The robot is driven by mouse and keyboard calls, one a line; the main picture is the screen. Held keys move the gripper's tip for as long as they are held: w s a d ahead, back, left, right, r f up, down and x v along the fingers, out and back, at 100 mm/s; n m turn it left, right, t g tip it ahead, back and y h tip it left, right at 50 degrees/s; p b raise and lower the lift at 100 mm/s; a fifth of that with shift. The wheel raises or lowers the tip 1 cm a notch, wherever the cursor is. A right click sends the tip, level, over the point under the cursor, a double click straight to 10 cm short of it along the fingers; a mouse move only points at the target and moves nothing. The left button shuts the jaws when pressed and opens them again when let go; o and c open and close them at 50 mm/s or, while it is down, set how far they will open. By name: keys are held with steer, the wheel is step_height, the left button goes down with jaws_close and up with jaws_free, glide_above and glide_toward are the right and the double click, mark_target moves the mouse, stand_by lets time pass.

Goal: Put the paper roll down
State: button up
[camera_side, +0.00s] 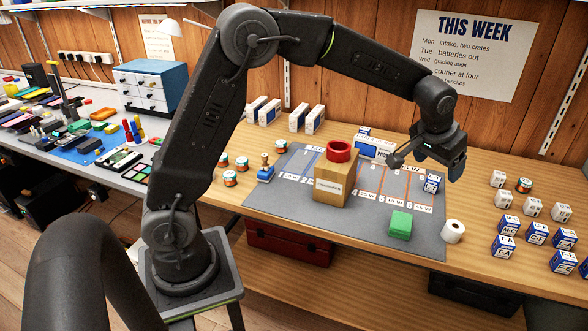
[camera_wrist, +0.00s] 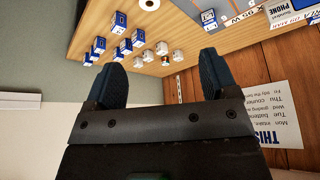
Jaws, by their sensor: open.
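The white paper roll (camera_side: 453,231) stands at the right edge of the grey mat (camera_side: 300,224) in the side view, with the dark hole of its core showing. I cannot tell whether it rests partly on the mat or only on the wood. Its white end also shows at the top edge of the wrist view (camera_wrist: 149,4). My gripper (camera_side: 452,168) is above the bench, behind the roll and clear of it. In the wrist view its two fingers (camera_wrist: 161,64) are spread apart with nothing between them.
A cardboard box (camera_side: 330,187) bearing a red ring (camera_side: 339,151) stands mid-mat. A green stack (camera_side: 400,224) sits left of the roll. Several blue-and-white boxes (camera_side: 503,246) and white boxes (camera_side: 532,207) stand to the right. Bare wood (camera_side: 472,205) lies between.

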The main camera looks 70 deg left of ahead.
steer(key=s+a+r+m, duration=0.1)
steer(key=s+r, duration=0.3)
steer(key=s, duration=0.8)
steer(key=s+a+r, duration=0.1)
steer(key=s+r, duration=0.4)
steer(key=s, duration=0.7)
steer(key=s+f, duration=0.3)
steer(key=s, duration=0.5)
steer(key=shift+s+f+m+t+h, duration=0.25)
steer(key=shift+s+m+t+h, duration=0.05)
steer(key=shift+s, duration=0.05)
